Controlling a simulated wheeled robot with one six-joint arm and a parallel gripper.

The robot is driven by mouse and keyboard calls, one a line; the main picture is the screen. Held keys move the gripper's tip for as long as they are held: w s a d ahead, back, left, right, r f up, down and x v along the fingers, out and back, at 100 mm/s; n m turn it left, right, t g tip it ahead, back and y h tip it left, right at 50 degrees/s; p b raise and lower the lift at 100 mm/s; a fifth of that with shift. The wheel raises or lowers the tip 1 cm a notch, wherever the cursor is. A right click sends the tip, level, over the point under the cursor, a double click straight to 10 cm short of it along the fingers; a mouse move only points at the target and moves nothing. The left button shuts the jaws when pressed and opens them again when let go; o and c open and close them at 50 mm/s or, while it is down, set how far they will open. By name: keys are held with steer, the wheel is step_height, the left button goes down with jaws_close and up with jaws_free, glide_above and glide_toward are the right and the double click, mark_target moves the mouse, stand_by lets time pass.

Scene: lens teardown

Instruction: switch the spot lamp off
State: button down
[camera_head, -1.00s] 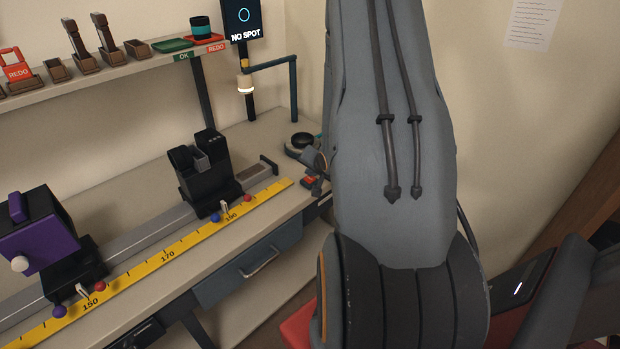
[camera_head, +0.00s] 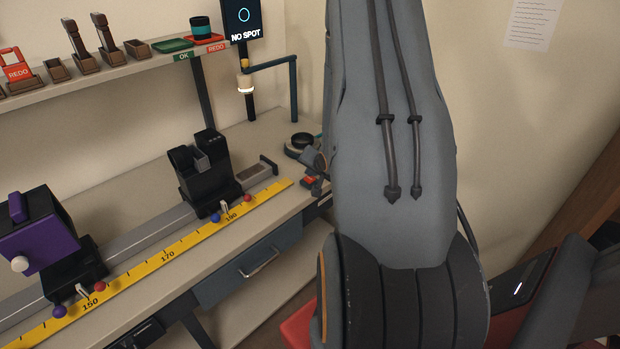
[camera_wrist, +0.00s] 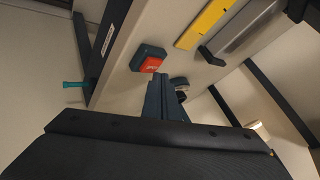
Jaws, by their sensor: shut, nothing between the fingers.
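A lamp with a cream shade (camera_head: 246,84) hangs from a teal bracket at the back of the bench. Its lower rim is bright white. Its shade also shows at the lower right of the wrist view (camera_wrist: 258,130). A red-orange switch (camera_wrist: 150,64) with small white lettering sits on a dark box near the bench edge, and shows small in the head view (camera_head: 309,181). My gripper (camera_wrist: 162,82) is shut and empty, its dark fingers just below the switch in the wrist view. Contact cannot be told. In the head view my arm hides most of that area.
A round dark-rimmed dish (camera_head: 302,142) stands behind the switch. A yellow scale (camera_head: 168,255) and grey rail (camera_head: 140,235) run along the bench, carrying a black holder (camera_head: 205,170) and a purple block (camera_head: 40,240). A screen (camera_head: 242,20) reads NO SPOT. A shelf is above.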

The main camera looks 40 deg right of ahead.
mark_target(311, 181)
steer(key=shift+f, duration=0.2)
steer(key=shift+f, duration=0.25)
stand_by(0.6)
steer(key=shift+r, duration=0.1)
steer(key=shift+r+p, duration=0.3)
steer(key=shift+r, duration=0.05)
step_height(311, 181, up, 6)
steer(key=p, duration=0.4)
steer(key=shift+p, duration=0.35)
stand_by(0.5)
